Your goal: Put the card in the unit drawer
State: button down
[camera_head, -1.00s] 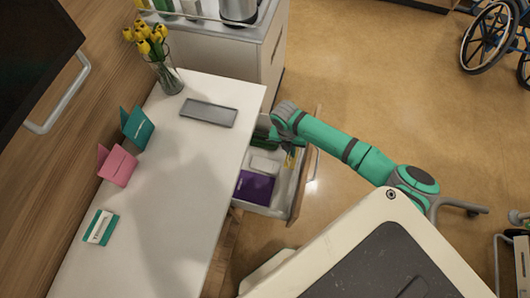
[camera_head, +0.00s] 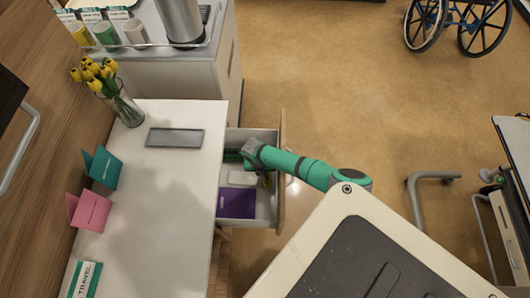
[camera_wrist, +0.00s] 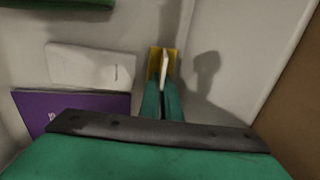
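My gripper (camera_wrist: 162,97) reaches down into the open unit drawer (camera_head: 264,206), near its front side. The two teal fingers are close together on a thin yellow and white piece, which looks like the card (camera_wrist: 155,64) seen nearly edge-on. It stands upright between the fingertips. Whether its lower edge touches the drawer floor I cannot tell. In the head view my wrist hides most of it. A purple flat item (camera_head: 236,203) and a white box-like item (camera_head: 242,178) lie in the drawer to the left of the gripper.
A dark green item (camera_wrist: 68,2) lies at the drawer's far end. On the white top (camera_head: 165,225) stand a teal folded card (camera_head: 102,167), a pink folded card (camera_head: 89,211), a travel box (camera_head: 85,280), a grey tray (camera_head: 175,138) and a tulip vase (camera_head: 124,108).

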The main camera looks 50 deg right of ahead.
jog(key=shift+f, duration=0.7)
jog(key=shift+f, duration=0.1)
jog(key=c, duration=2)
grip_release()
notch_tip(320, 180, up, 12)
jog(key=w+a, duration=0.1)
jog(key=shift+w+a, duration=0.15)
jog(key=shift+w, duration=0.15)
